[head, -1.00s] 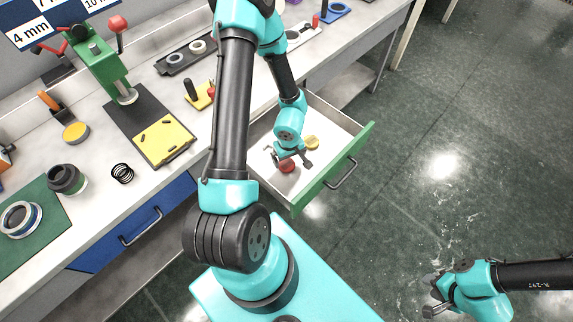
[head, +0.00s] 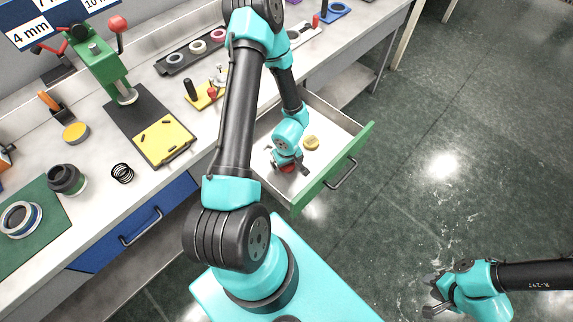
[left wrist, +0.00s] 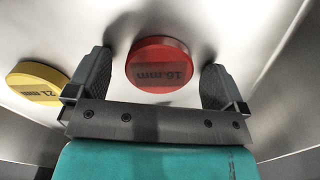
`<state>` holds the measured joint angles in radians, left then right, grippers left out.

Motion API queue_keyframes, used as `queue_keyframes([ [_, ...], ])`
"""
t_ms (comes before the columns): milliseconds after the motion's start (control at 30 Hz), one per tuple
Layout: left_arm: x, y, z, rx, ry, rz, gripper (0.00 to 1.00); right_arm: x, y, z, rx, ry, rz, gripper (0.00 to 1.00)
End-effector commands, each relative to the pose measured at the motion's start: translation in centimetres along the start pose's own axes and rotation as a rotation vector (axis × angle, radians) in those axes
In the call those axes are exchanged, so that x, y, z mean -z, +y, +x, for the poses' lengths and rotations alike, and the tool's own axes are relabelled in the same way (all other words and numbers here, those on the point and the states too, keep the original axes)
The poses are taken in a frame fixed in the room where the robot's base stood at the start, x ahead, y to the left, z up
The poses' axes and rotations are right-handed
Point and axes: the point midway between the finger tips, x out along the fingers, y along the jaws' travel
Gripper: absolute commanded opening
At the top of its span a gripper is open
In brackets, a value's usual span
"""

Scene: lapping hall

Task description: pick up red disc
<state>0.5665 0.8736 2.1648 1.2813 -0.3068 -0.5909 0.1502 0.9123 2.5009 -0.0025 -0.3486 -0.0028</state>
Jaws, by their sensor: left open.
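A red disc (left wrist: 160,63), marked 16 mm, lies flat on the bottom of the open drawer. In the head view the red disc (head: 289,169) is mostly hidden under my left gripper (head: 288,166). In the left wrist view the left gripper (left wrist: 155,85) is open, with one finger on each side of the red disc and a gap at both sides. My right gripper (head: 432,296) is at the lower right over the floor, away from the drawer; its jaw opening is not clear.
A yellow disc (head: 311,143) lies in the drawer near the red one; it also shows in the left wrist view (left wrist: 37,83). The green drawer front (head: 335,175) and side walls surround the gripper. The bench (head: 85,220) holds several tools and parts.

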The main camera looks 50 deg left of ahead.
Motion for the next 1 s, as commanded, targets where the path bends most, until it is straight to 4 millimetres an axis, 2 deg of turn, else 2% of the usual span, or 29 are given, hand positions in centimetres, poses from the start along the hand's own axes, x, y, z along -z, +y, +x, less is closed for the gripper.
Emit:
queue_keyframes([
  [233, 0.00, 0.00, -0.02, 0.000, 0.000, 0.000, 0.97, 0.00, 0.00, 0.00, 0.000, 0.000, 0.000, 0.39],
  [800, 0.00, 0.00, -0.02, 0.000, 0.000, 0.000, 0.43, 0.00, 0.00, 0.00, 0.000, 0.000, 0.000, 0.39],
  [1000, 0.00, 0.01, -0.04, 0.000, 0.000, 0.000, 0.43, 0.00, 0.00, 0.00, 0.000, 0.000, 0.000, 0.39],
])
